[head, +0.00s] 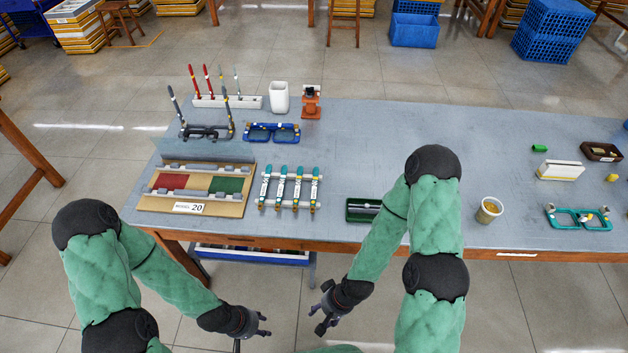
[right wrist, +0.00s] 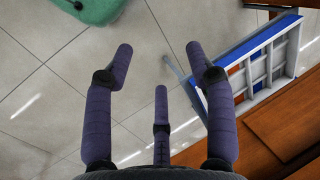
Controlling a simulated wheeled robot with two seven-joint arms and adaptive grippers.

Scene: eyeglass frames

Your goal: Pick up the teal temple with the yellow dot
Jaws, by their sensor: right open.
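Several teal temples lie side by side on a white rack (head: 289,206) on the table, left of the middle in the head view. The leftmost is one teal temple (head: 265,184) and the rightmost is another teal temple (head: 315,187). Their coloured dots are too small to tell which one is yellow. My left gripper (head: 266,325) is open and empty, in front of the table and below its edge. My right gripper (head: 320,312) is open and empty, also in front of the table. The right wrist view shows its spread fingers (right wrist: 165,75) over the floor, with no temple there.
A model tray (head: 150,206) with red and green pads stands left of the rack. Blue glasses (head: 272,132) lie behind it. A dark green tray (head: 362,210) sits to the right, partly behind my right arm. A cup (head: 488,210) and teal glasses (head: 579,218) stand further right.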

